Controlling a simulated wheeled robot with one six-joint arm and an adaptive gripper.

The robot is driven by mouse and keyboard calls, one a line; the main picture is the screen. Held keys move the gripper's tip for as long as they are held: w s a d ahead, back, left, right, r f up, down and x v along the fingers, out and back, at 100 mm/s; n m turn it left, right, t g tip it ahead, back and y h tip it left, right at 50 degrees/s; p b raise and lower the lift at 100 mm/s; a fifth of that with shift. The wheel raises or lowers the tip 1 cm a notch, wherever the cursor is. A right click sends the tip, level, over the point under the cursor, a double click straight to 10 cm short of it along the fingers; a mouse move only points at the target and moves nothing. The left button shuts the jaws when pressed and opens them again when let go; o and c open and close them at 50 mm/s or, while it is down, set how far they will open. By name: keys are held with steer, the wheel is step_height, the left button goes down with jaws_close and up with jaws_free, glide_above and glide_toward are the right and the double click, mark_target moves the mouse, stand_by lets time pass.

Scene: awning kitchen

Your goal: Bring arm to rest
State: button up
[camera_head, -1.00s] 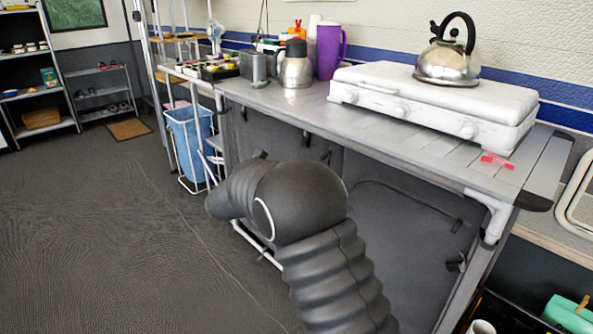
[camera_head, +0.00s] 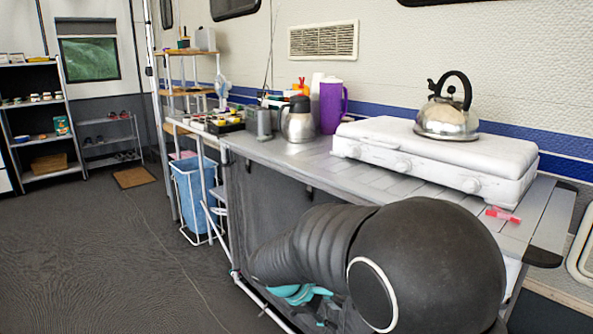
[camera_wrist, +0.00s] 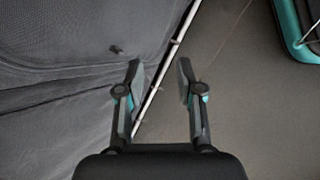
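My arm (camera_head: 425,260) fills the lower right of the head view, in front of the counter, with its ribbed section reaching left. In the wrist view my gripper (camera_wrist: 160,73) has its two fingers apart, with nothing between them. It points at the floor beside the dark fabric front of the counter. A pale frame rod runs behind the gap between the fingers. A teal part shows under my arm in the head view; I cannot tell what it belongs to.
The counter (camera_head: 290,152) carries a white stove (camera_head: 440,150) with a kettle (camera_head: 447,115), a purple jug (camera_head: 332,106) and a steel pot (camera_head: 298,122). A blue bin (camera_head: 193,192) stands left of it. A teal-edged object (camera_wrist: 290,30) lies at right in the wrist view.

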steer(key=s+d+r+m+t+y, duration=0.1)
steer(key=s+d+r+m+y, duration=0.1)
steer(key=s, duration=0.5)
steer(key=s+d+r+m+t+y, duration=0.1)
steer(key=s+d+r+m+y, duration=0.1)
steer(key=s+r+m, duration=0.3)
steer(key=s+d+r+m+t+y, duration=0.1)
steer(key=s+d+r+m+y, duration=0.2)
steer(key=s+m, duration=0.3)
steer(key=s+d+r, duration=0.1)
steer(key=s, duration=0.4)
steer(key=shift+r, duration=0.2)
steer(key=shift+s, duration=0.1)
